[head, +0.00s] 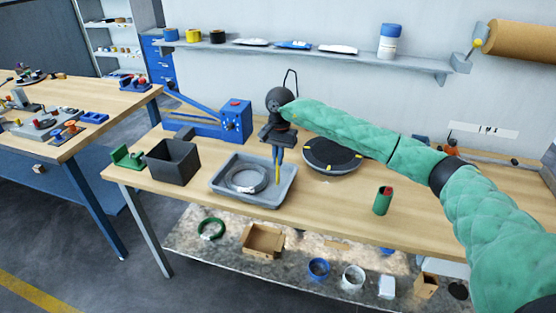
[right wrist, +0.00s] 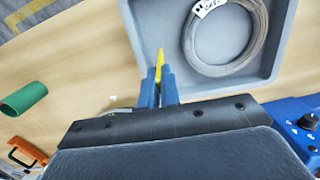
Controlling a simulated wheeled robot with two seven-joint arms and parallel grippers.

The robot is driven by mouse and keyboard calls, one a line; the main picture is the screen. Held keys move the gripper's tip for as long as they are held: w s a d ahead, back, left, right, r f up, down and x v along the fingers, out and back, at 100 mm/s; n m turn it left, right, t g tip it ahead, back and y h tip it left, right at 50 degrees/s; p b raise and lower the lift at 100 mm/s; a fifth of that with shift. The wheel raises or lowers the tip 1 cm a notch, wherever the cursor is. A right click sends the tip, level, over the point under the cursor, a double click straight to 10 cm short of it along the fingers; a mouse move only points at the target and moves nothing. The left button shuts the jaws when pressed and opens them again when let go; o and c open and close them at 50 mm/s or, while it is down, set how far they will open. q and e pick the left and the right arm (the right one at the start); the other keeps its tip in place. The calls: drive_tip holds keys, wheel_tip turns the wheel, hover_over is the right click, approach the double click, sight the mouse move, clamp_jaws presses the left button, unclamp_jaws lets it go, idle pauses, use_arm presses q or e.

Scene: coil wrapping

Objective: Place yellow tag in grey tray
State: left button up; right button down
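The yellow tag (head: 277,173) is a thin strip pinched in my right gripper (head: 277,157). In the right wrist view, the tag (right wrist: 159,60) sticks out past the blue fingertips (right wrist: 160,82), which are close together around it. The grey tray (head: 225,190) stands on the workbench with a grey wire coil (head: 246,179) inside. The tag hangs at the tray's right part, beside the coil. In the right wrist view it overlaps the tray's rim (right wrist: 138,22); its exact height above the tray is unclear. A white label (right wrist: 208,7) is on the coil. My left gripper is not in view.
A black bin (head: 172,163) and a green holder (head: 127,158) stand left of the tray. A black round turntable (head: 332,156) is to its right, with a green cylinder (head: 382,201) farther right. A blue machine (head: 234,122) stands behind.

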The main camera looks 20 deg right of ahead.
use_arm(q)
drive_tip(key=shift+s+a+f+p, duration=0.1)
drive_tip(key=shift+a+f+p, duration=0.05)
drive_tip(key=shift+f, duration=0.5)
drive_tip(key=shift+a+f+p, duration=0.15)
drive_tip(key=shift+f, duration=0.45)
use_arm(e)
drive_tip(key=shift+f, duration=0.9)
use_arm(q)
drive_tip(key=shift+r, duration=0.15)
use_arm(e)
drive_tip(key=shift+f, duration=0.1)
drive_tip(key=c, duration=1.6)
unclamp_jaws()
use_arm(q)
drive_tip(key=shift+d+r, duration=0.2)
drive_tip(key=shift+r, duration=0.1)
